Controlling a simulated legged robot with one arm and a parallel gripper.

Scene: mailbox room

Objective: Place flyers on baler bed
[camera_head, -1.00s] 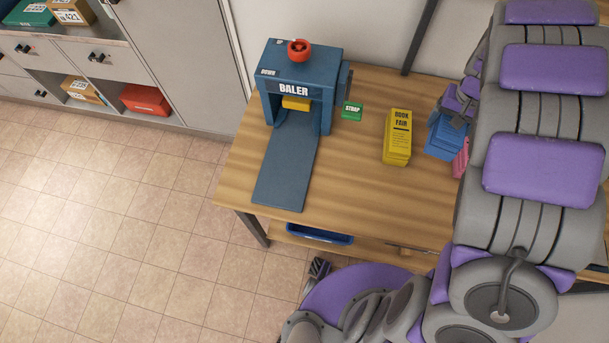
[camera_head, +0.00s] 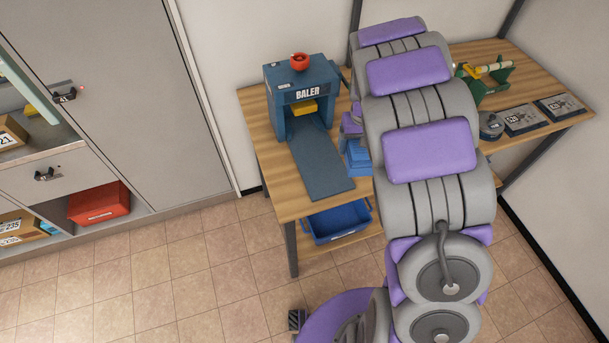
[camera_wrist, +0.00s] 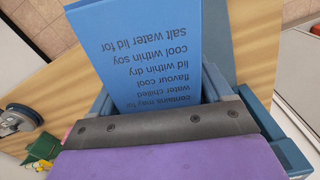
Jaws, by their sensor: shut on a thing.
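The baler (camera_head: 298,97) stands on the wooden table in the head view. Its flat grey-blue bed (camera_head: 318,165) slopes toward me and is bare. A stack of blue flyers (camera_head: 357,160) is just right of the bed, partly hidden by my arm. My gripper (camera_head: 352,130) is at these flyers and shut on them; its fingers are mostly hidden. In the wrist view, the printed face of the blue flyers (camera_wrist: 150,45) lies ahead of the grey edge of my gripper (camera_wrist: 155,125). I cannot tell whether the flyers touch the bed.
A blue bin (camera_head: 338,222) sits on the lower shelf. A yellow block (camera_head: 304,107) is inside the baler opening. A green stand (camera_head: 484,80) and several grey items (camera_head: 522,118) are on the table's right part. Cabinets (camera_head: 110,70) stand on the left.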

